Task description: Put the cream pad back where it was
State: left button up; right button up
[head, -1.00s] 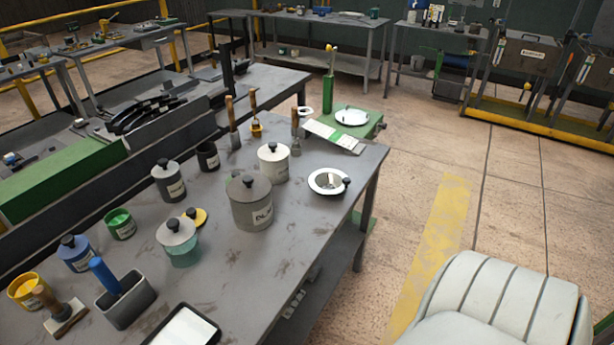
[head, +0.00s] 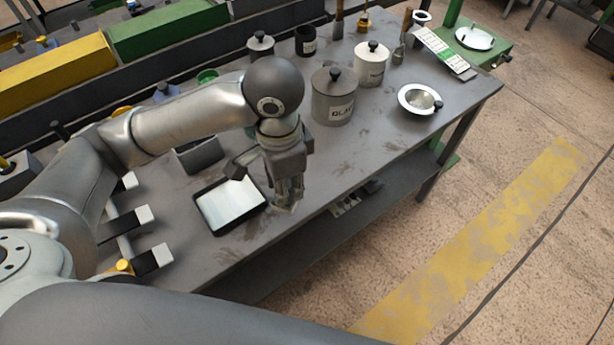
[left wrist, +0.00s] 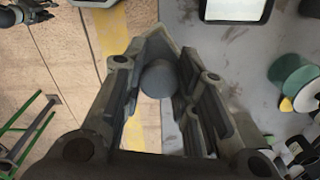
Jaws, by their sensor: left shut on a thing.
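My left gripper (head: 288,205) is over the front edge of the bench, beside a black tray with a white surface (head: 232,207). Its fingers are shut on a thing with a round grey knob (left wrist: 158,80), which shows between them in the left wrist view. A small pale edge shows at the fingertips in the head view; the rest is hidden by the fingers, and I cannot make out its cream colour. A dark gripper-like part (left wrist: 32,12), perhaps my right gripper, is cut off at the top left of the left wrist view.
A grey holder (head: 200,157) stands behind the tray. The bench's front right surface is clear.

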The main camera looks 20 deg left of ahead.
pick_arm(q)
jog(key=shift+d+f+m, duration=0.1)
jog(key=shift+d+m, duration=0.2)
jog(key=shift+m, duration=0.5)
jog(key=w+f, duration=0.3)
jog(key=w, duration=0.1)
jog(key=w+a+f+p, duration=0.1)
jog(key=w+f, duration=0.2)
jog(key=w, duration=0.2)
jog(key=w+a+f, duration=0.1)
jog(key=w+f, duration=0.2)
jog(key=w, duration=0.1)
jog(key=shift+w+f, duration=0.25)
jog(key=shift+w+f+p, duration=0.15)
jog(key=shift+f+p, duration=0.2)
jog(key=shift+p, duration=0.1)
notch_tip(320, 180, down, 2)
jog(key=shift+f+p, duration=0.1)
jog(key=shift+p, duration=0.4)
jog(key=shift+f, duration=0.25)
